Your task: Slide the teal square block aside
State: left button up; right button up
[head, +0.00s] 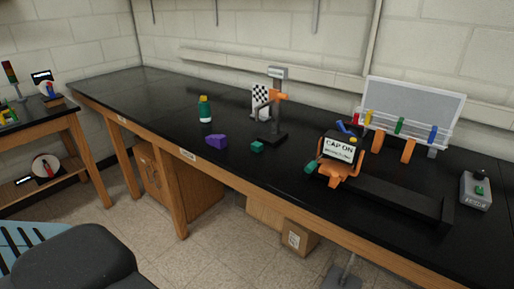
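A small teal block (257,147) lies on the black bench top, near the front edge. Neither of my grippers is in view, and nothing is seen touching the teal block.
A green bottle with a yellow cap (205,110) stands behind the purple block. A checkered board (261,102) stands behind the black stand. A "CAP ON" sign (339,149), a rack with coloured clips (409,118) and a grey button box (476,190) occupy the right. The bench's left end is clear.

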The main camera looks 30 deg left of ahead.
aim_at(256, 147)
jog(key=j+z, duration=0.15)
jog(key=j, duration=0.55)
jog(key=j+z, duration=0.1)
jog(key=j, duration=0.6)
jog(key=j+z, duration=0.15)
jog(key=j, duration=0.6)
jog(key=j+z, duration=0.15)
jog(key=j, duration=0.55)
jog(key=k+j+z, duration=0.15)
jog(key=j, duration=0.55)
